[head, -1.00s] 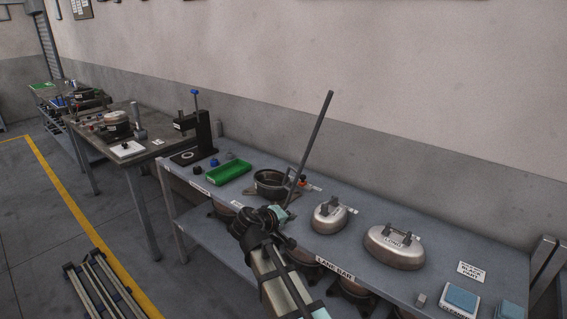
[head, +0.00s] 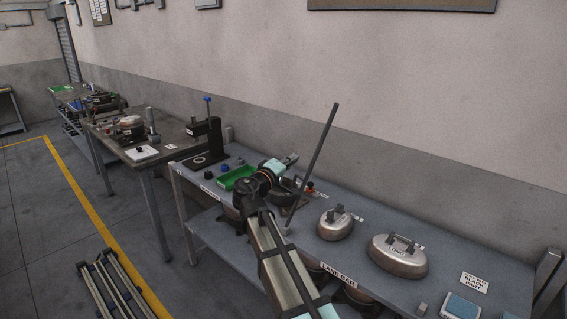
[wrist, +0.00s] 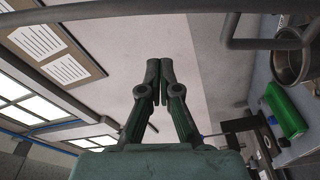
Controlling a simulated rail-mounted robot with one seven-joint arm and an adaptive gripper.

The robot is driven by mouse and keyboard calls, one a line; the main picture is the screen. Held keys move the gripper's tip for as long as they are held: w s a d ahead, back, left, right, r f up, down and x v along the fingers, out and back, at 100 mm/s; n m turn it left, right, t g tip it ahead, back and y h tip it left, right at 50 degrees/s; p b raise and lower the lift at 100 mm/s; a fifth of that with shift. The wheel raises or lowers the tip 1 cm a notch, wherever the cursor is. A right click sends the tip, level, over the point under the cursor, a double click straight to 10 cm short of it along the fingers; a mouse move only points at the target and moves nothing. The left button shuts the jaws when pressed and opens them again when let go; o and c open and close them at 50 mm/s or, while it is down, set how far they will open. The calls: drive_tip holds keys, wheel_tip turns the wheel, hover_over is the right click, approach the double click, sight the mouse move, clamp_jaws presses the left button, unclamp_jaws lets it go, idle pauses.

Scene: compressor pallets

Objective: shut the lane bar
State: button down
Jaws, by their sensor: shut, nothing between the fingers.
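The lane bar (head: 312,165) is a long thin dark grey bar. It stands raised at the front edge of the bench, its top leaning to the right in the head view. A "LANE BAR" label (head: 339,275) is on the bench's front edge, right of the bar's foot. My gripper (head: 291,159) is up over the bench, left of the bar's middle and apart from it in the picture. In the wrist view the fingers (wrist: 160,68) are together with nothing between them. A grey tube crosses the top of that view; I cannot tell whether it is the bar.
On the bench (head: 370,280) are a green tray (head: 236,177), a dark round housing (head: 289,190) partly hidden by my arm, and two metal covers, one short (head: 335,224) and one labelled LONG (head: 398,258). A black press (head: 210,140) stands at the far end. The air above the covers is clear.

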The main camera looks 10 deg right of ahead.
drive_tip(key=shift+s+d+f+p, duration=0.2)
drive_tip(key=shift+d+p, duration=0.2)
drive_tip(key=shift+d, duration=0.2)
drive_tip(key=shift+s+d+f+p, duration=0.25)
drive_tip(key=shift+d+p, duration=0.1)
drive_tip(key=shift+d, duration=0.25)
drive_tip(key=shift+s+d+f+p, duration=0.2)
drive_tip(key=shift+d+p, duration=0.2)
drive_tip(key=shift+d, duration=0.2)
